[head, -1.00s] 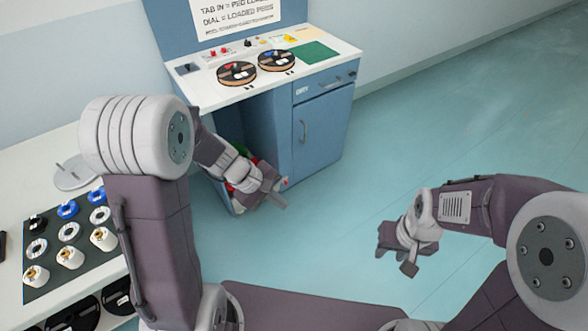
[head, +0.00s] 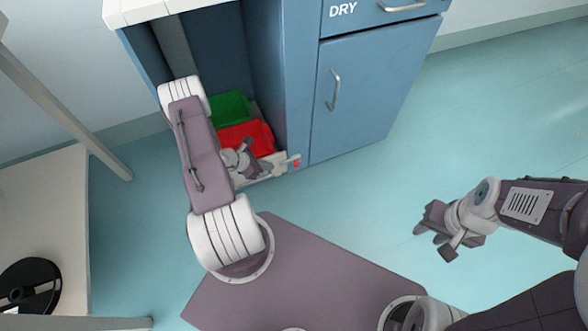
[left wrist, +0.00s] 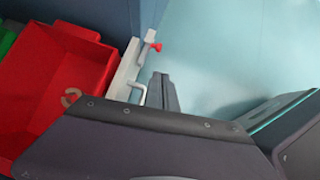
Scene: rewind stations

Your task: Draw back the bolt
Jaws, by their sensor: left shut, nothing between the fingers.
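A pale latch bar (head: 281,161) with a red knob (head: 296,164) sits at the front edge of the cabinet's open bay, low down. In the left wrist view the latch bar (left wrist: 124,70) runs beside a red bin, with a bent metal handle (left wrist: 139,88) and the red knob (left wrist: 153,47) at its far end. My left gripper (head: 262,158) is shut and empty, just left of the latch and in front of the red bin. Whether it touches the latch I cannot tell. My right gripper (head: 435,242) hangs over the floor, away from the cabinet; its opening is unclear.
A red bin (head: 247,137) and a green bin (head: 230,106) stand in the open bay of the blue cabinet (head: 365,95). A closed door with a handle is to its right. A pale table (head: 45,215) with a black reel (head: 28,287) is at the left. The floor at right is clear.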

